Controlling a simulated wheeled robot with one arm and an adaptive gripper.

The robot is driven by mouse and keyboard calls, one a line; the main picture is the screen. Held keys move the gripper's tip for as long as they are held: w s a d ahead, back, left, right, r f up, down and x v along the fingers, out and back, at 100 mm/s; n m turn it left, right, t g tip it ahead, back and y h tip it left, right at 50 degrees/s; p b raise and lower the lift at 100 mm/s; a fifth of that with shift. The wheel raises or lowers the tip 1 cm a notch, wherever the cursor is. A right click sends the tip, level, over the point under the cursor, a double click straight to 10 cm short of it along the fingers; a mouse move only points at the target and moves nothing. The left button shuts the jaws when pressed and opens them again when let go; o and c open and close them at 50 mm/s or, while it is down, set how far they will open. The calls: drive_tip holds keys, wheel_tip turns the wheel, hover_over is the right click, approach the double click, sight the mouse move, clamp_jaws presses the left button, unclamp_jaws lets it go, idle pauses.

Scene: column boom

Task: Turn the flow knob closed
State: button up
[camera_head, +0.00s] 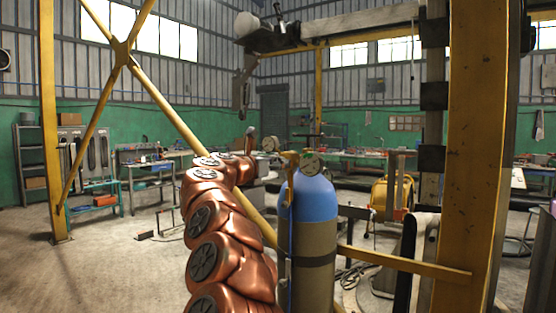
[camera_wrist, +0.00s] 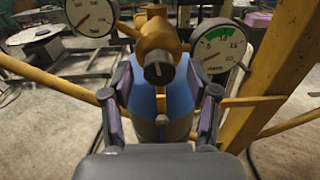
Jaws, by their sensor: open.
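The flow knob (camera_wrist: 159,69), dark-faced, sits at the front of the brass regulator (camera_wrist: 155,38) in the wrist view. A round gauge (camera_wrist: 91,16) is to its upper left and another gauge (camera_wrist: 222,48), with a green arc, is to its right. My gripper (camera_wrist: 166,84) is open, its two fingers on either side of the knob with gaps to it. The knob is not clear there.
A yellow post (camera_head: 474,150) stands close on the right, with a yellow rail (camera_head: 405,262) running low beside the cylinder. A diagonal yellow brace (camera_head: 160,95) is on the left. Workbenches (camera_head: 150,170) stand farther back. Open concrete floor lies at the left.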

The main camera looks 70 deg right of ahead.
drive_tip(key=shift+x, duration=0.75)
clamp_jaws()
